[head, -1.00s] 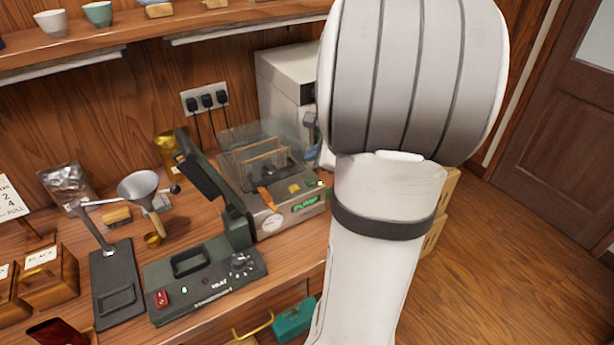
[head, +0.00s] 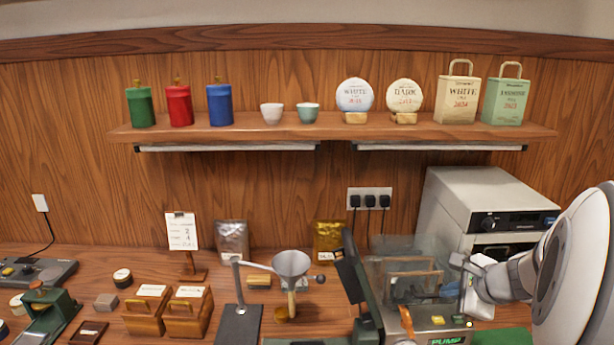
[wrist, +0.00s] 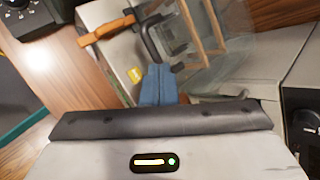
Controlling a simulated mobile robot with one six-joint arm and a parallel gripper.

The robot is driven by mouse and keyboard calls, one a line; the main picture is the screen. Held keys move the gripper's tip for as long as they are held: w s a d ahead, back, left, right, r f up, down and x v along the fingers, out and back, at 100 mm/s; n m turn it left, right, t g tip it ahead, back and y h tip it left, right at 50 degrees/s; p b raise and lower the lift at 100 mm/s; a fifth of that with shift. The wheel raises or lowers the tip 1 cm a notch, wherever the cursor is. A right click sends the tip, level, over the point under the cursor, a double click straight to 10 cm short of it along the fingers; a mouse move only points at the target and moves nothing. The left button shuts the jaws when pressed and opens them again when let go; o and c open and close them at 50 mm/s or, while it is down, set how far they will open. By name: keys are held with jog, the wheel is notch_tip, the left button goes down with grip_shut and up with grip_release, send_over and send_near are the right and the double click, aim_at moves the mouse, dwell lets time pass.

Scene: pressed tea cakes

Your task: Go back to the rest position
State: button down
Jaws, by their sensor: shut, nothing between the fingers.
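My gripper shows at the bottom of the wrist view (wrist: 158,82), its blue-grey fingers shut together with nothing between them. In the head view my white arm reaches in from the right edge, and my gripper (head: 460,265) is above the right part of the worktop. It is in front of the pale box-shaped machine (head: 480,208) and beside the vacuum machine with the clear lid (head: 405,270). In the wrist view the vacuum machine's orange handle (wrist: 108,30) and clear lid (wrist: 225,45) lie beyond the fingers. I cannot tell how far the fingertips are from it.
A wall shelf (head: 235,131) holds tins, cups, wrapped cakes and bags. On the worktop stand a funnel on a stand (head: 291,265), a dark green sealer lever (head: 357,280), wooden boxes (head: 188,312) and a sign (head: 182,232). The space above the left worktop is clear.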

jog(key=s+a+r+n+g, duration=0.1)
jog(key=s+a+n+g, duration=0.35)
jog(key=a+n, duration=0.8)
jog(key=s+a+n+h, duration=0.2)
jog(key=s+a+n, duration=0.4)
jog(key=s+n, duration=0.3)
jog(key=shift+s+r+n+g, duration=0.35)
jog(key=shift+s, duration=0.6)
dwell(4.9)
